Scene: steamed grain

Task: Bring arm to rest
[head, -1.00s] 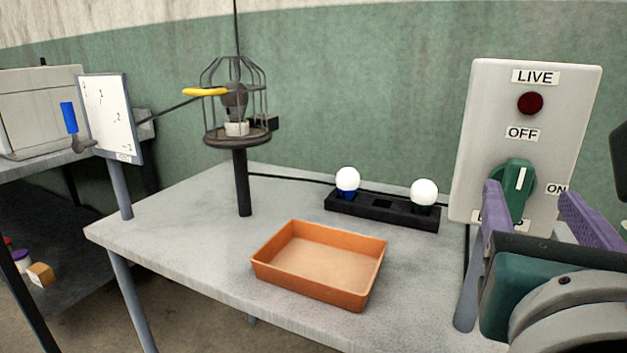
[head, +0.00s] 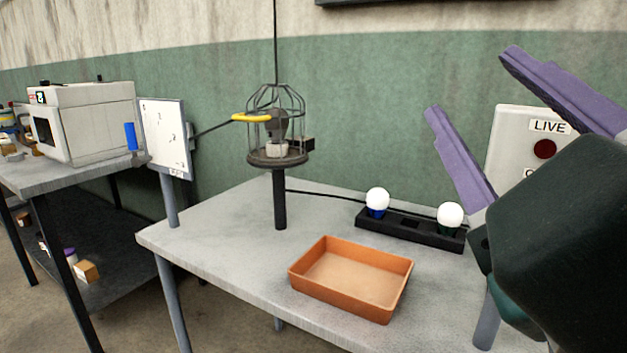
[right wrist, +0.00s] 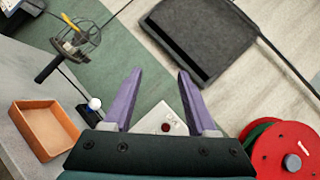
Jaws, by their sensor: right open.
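My right gripper (head: 471,85) is open and empty, with its purple fingers pointing up and spread in front of the wall. It also shows in the right wrist view (right wrist: 159,75), with nothing between the fingers. The pale switch panel (head: 505,140) with its "LIVE" label and dark red light is partly behind my right gripper and wrist. Its green knob is hidden in the head view. My left gripper is not in view.
An orange tray (head: 350,310) sits empty on the grey table (head: 235,255). Behind it a black holder (head: 407,232) carries two white bulbs. A caged lamp (head: 278,157) stands at the table's back. A red reel (right wrist: 265,148) is at the right in the wrist view.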

